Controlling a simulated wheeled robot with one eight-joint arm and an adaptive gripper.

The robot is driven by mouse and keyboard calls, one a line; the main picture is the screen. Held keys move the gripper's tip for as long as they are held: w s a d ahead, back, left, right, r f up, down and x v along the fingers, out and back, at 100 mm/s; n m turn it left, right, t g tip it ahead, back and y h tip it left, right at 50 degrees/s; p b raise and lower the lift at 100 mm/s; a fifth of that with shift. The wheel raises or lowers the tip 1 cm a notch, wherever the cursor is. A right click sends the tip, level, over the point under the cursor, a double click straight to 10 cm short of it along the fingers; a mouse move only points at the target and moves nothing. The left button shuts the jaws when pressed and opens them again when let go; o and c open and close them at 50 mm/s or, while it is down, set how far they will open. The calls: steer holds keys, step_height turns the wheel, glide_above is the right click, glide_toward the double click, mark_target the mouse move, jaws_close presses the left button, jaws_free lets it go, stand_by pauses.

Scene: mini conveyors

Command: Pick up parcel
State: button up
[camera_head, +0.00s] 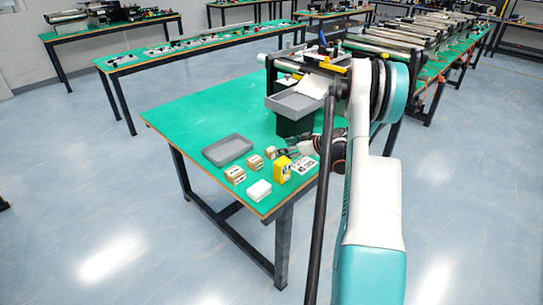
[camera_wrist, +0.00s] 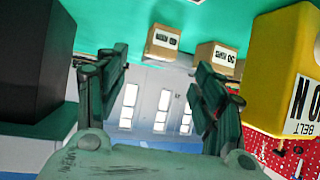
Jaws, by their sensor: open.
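Several small parcel-like boxes sit near the front corner of the green table. In the head view a brown box (camera_head: 235,174) and another brown box (camera_head: 255,162) lie left of a yellow box (camera_head: 282,170); a smaller brown box (camera_head: 270,152) is close to my gripper (camera_head: 287,152). In the wrist view my gripper (camera_wrist: 160,78) is open, with nothing held between its fingers. Two labelled brown boxes (camera_wrist: 162,43) (camera_wrist: 215,58) show beyond the fingertips, and the yellow box (camera_wrist: 290,65) stands at the right. Which box is the parcel I cannot tell.
A white box (camera_head: 258,189) and a flat grey tray (camera_head: 227,150) are on the table (camera_head: 190,120). A grey bin (camera_head: 295,103) rests on a black block, right of the tray. Conveyors stand behind on other tables. The table's left part is clear.

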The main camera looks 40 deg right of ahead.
mark_target(271, 149)
steer(key=b+x, duration=0.3)
steer(key=x, duration=0.5)
steer(key=shift+w+f, duration=0.2)
steer(key=shift+w, duration=0.1)
steer(key=shift+r, duration=0.1)
steer(key=c, duration=1.3)
